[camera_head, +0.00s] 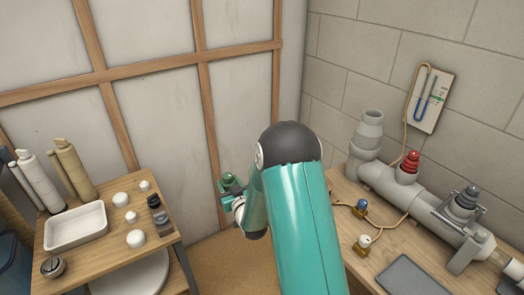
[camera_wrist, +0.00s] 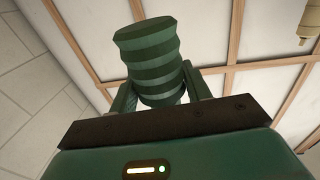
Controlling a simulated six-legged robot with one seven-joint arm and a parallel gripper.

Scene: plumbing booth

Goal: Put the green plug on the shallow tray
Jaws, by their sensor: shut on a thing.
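The green plug (camera_wrist: 148,50) is ribbed and stands up between the two fingers of my gripper (camera_wrist: 157,92), which is shut on it. In the head view the plug (camera_head: 231,181) shows small, held in the air left of my arm; the arm hides part of the gripper. A shallow white tray (camera_head: 75,228) with a raised rim lies on the left wooden stand and looks empty. The plug is to the right of this tray, apart from it.
Several white knobs (camera_head: 136,238) and a dark bottle (camera_head: 157,212) stand right of the tray. Tubes (camera_head: 75,168) stand behind it, a round metal piece (camera_head: 54,267) in front. The right bench holds a grey pipe (camera_head: 380,178), a red plug (camera_head: 410,163) and a dark flat plate (camera_head: 410,275).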

